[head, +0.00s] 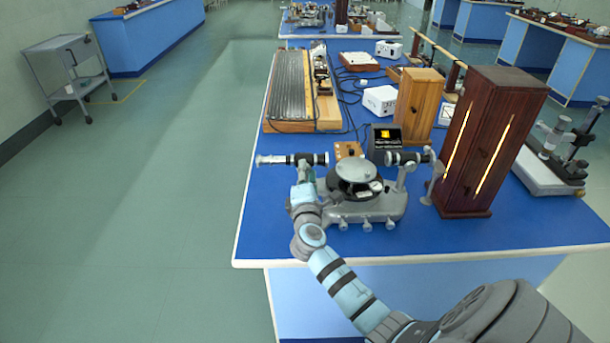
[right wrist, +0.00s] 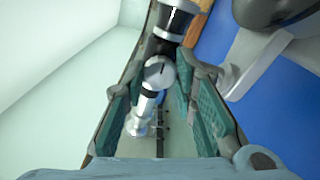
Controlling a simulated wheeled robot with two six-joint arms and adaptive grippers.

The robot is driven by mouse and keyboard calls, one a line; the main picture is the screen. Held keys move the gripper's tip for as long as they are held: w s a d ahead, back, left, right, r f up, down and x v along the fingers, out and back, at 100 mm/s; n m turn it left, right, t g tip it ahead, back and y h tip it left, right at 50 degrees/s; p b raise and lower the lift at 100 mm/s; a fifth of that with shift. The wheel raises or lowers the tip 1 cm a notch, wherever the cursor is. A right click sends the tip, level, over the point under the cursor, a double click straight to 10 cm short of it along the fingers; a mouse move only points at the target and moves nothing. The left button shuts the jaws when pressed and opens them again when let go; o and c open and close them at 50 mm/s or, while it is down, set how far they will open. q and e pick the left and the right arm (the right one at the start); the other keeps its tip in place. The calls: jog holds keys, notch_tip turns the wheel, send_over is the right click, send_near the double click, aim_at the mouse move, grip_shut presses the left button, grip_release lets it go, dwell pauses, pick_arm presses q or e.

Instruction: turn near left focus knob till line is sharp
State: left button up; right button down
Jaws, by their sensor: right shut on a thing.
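The spectrometer (head: 356,172) stands near the front edge of the blue bench, with a round grey table on top. Its left tube (head: 272,160), silver with black bands, points left over the bench edge. My right gripper (head: 304,178) reaches up to this tube from the near side. In the right wrist view the green-padded fingers lie either side of a round silver focus knob (right wrist: 159,72) with a dark mark on its face, and are shut on it. The tube (right wrist: 174,22) runs behind the knob. The right tube (head: 408,157) points to the lamp housing. My left gripper is out of view.
A tall dark wooden lamp housing (head: 486,140) with glowing slits stands close on the right. A small black box with a yellow display (head: 384,136) sits behind the spectrometer. A ridged grey panel (head: 289,84) lies at the back left.

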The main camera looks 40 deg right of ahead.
jog(key=c, duration=1.3)
grip_release()
jog(key=v, duration=1.2)
